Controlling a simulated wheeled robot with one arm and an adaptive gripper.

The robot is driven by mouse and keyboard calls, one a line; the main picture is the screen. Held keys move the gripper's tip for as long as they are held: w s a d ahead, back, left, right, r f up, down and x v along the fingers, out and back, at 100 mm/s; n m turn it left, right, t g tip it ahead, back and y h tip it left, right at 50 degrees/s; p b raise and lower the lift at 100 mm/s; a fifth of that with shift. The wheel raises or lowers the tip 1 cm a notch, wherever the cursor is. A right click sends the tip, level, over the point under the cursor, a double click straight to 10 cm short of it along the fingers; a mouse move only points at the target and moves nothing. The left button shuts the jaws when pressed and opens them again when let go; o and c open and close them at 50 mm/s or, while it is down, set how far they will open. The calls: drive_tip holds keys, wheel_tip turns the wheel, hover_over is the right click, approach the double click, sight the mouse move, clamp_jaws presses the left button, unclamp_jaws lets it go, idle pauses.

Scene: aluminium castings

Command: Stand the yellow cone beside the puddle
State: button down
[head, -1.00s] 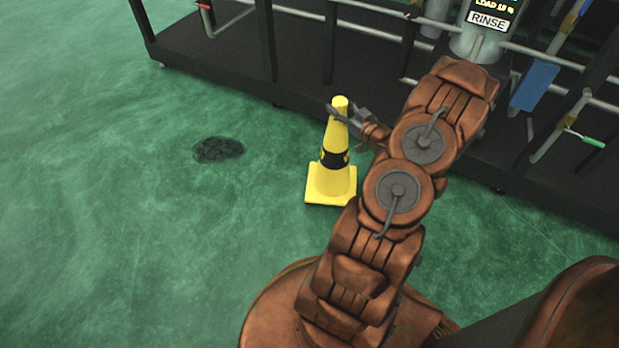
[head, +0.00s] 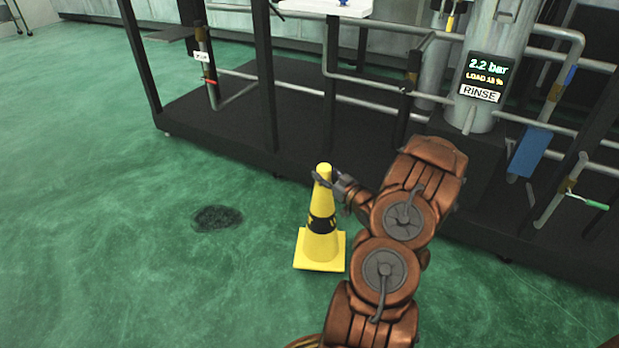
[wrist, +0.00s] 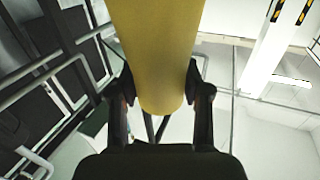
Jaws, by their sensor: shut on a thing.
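The yellow cone (head: 319,240) with a black band is upright in the middle of the head view, to the right of the dark puddle (head: 217,218) on the green floor. A strip of bare floor lies between the cone's square base and the puddle. My gripper (head: 326,178) is shut on the cone near its top. I cannot tell whether the base touches the floor or hangs just above it. In the wrist view the cone's yellow body (wrist: 157,50) passes between the two dark fingers, and the puddle is out of sight.
A dark skid platform (head: 235,120) with posts and pipes stands behind the cone. A metal column (head: 495,60) bears a display and a RINSE label. A blue panel (head: 530,150) and green-handled valve (head: 590,203) are at the right. The floor to the left is open.

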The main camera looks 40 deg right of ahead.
drive_tip(key=w+f+b, duration=0.3)
drive_tip(key=w+f, duration=0.1)
drive_tip(key=w, duration=0.3)
drive_tip(key=shift+b, duration=0.35)
drive_tip(key=shift+f, duration=0.1)
drive_tip(key=c, duration=0.5)
unclamp_jaws()
drive_tip(key=shift+s, duration=0.1)
drive_tip(key=s+p, duration=0.1)
drive_tip(key=s, duration=0.3)
drive_tip(key=s+p, duration=0.1)
drive_tip(key=s, duration=0.3)
drive_tip(key=s+a+p, duration=0.1)
drive_tip(key=s, duration=0.3)
drive_tip(key=shift+a, duration=0.1)
